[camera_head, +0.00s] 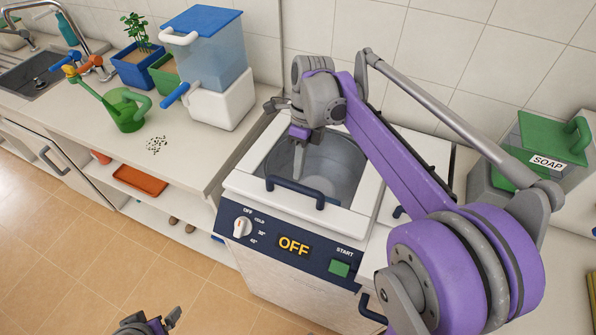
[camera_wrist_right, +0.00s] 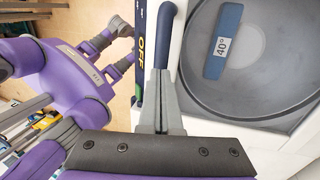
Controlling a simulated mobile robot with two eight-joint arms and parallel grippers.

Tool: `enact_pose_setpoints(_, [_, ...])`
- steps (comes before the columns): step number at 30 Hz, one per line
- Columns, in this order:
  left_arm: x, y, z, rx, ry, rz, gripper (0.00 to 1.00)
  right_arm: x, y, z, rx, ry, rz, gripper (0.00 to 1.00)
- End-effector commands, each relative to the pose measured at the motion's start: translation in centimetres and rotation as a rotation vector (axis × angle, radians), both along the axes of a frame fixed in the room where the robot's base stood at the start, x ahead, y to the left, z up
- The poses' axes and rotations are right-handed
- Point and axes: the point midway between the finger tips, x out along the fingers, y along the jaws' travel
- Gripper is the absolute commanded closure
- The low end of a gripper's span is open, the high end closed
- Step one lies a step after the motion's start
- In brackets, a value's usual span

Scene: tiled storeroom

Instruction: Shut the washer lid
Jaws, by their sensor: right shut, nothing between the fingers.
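The washer (camera_head: 288,245) is a white top-loader with a dark blue front panel reading OFF. Its white lid frame (camera_head: 245,190) surrounds a view of the grey drum and carries a dark blue handle (camera_head: 300,193) at the front. The lid looks low, near the washer top; I cannot tell whether a gap is left. My right gripper (camera_head: 298,172) is shut and empty, fingers pointing down over the lid just behind the handle. In the right wrist view the gripper (camera_wrist_right: 160,75) overlaps the handle (camera_wrist_right: 164,35); contact is unclear. My left gripper (camera_head: 148,325) is partly cut off at the bottom edge.
A dispenser with a blue-lidded tank (camera_head: 217,65) stands on the counter (camera_head: 190,150) left of the washer, near a green watering can (camera_head: 125,108). A green-lidded soap box (camera_head: 545,140) stands at the right. The tiled floor in front is clear.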

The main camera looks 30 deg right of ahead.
Motion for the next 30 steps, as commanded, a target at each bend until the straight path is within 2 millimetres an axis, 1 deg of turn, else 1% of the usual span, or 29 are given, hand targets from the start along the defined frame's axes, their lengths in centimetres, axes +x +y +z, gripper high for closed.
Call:
enact_pose_setpoints(1, [0.0,0.0,0.0,0.0,0.0,0.0,0.06,-0.1,0.1,-0.5,0.0,0.0,0.0,1.0])
enact_pose_setpoints(3, [0.0,0.0,0.0,0.0,0.0,0.0,0.06,-0.2,0.2,-1.0,0.0,0.0,0.0,1.0])
enact_pose_setpoints(6, [0.0,0.0,0.0,0.0,0.0,0.0,0.06,-0.2,0.3,-1.4,0.0,0.0,0.0,1.0])
enact_pose_setpoints(15, [0.0,0.0,0.0,0.0,0.0,0.0,0.06,-0.2,0.3,-1.4,0.0,-0.002,0.001,1.0])
enact_pose_setpoints(17, [-0.1,0.0,-0.2,0.0,0.001,0.0,0.06,-0.3,0.4,-1.7,-0.004,-0.003,0.001,1.0])
enact_pose_setpoints(23, [-0.5,0.0,-2.2,0.0,0.01,0.0,0.06,-1.0,1.2,-5.0,-0.068,-0.053,0.003,1.0])
enact_pose_setpoints(25, [-0.5,0.0,-1.8,0.0,0.009,0.0,0.06,-0.8,1.1,-4.6,-0.069,-0.052,0.001,1.0])
enact_pose_setpoints(30, [-0.4,0.0,-1.7,0.0,0.008,0.0,0.06,-0.8,1.0,-4.4,-0.068,-0.053,0.0,1.0])
